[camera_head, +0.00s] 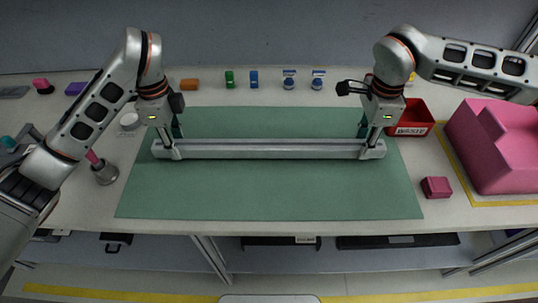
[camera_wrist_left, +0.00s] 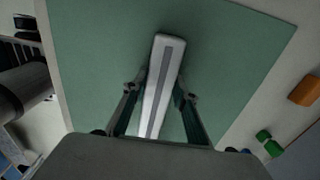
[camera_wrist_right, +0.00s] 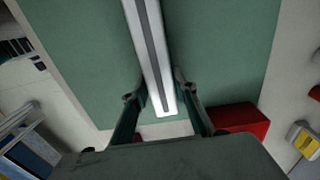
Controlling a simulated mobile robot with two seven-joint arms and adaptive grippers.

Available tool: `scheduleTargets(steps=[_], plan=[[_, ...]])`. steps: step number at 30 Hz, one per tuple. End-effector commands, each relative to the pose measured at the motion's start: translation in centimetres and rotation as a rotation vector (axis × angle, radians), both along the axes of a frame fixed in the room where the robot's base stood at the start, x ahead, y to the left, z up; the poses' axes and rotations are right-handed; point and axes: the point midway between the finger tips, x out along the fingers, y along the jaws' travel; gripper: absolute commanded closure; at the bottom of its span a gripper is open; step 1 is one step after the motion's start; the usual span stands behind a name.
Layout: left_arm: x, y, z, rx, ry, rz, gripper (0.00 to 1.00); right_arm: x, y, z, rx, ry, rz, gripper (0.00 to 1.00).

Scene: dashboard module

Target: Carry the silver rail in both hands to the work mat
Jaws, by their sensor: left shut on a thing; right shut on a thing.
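The silver rail (camera_head: 270,149) is a long, straight bar lying level from left to right over the green work mat (camera_head: 270,198). My left gripper (camera_head: 168,148) is shut on the rail near its left end. The left wrist view shows the rail (camera_wrist_left: 160,85) between its two fingers (camera_wrist_left: 157,95). My right gripper (camera_head: 373,146) is shut on the rail near its right end. The right wrist view shows the rail (camera_wrist_right: 150,50) between its fingers (camera_wrist_right: 155,97). I cannot tell whether the rail touches the mat or hangs just above it.
A red waste bin (camera_head: 413,120) stands right of my right gripper. A large pink block (camera_head: 495,145) and a small pink block (camera_head: 436,187) are at the right. Small coloured parts, such as an orange block (camera_head: 190,85), line the back. The mat's front is clear.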

Motion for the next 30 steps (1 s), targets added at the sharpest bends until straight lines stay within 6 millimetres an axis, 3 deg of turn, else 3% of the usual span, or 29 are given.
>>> scheduleTargets(steps=[4,5,6,20,30], plan=[[-0.1,0.0,-1.2,-0.001,0.007,-0.001,1.0,0.0,0.0,-1.2,0.001,0.006,0.0,1.0],[-0.1,0.0,-1.1,0.0,0.007,-0.001,0.68,-0.1,0.0,-1.1,0.0,0.006,0.0,0.68],[-0.1,0.0,-1.0,0.0,0.006,-0.001,0.57,-0.1,0.0,-0.9,0.0,0.005,0.0,0.57],[0.0,0.0,-0.5,0.0,0.003,0.0,0.56,0.0,0.0,-0.5,0.0,0.003,0.0,0.56],[0.1,0.0,3.1,0.0,-0.013,0.0,0.56,0.1,0.0,3.1,0.0,-0.013,0.0,0.56]])
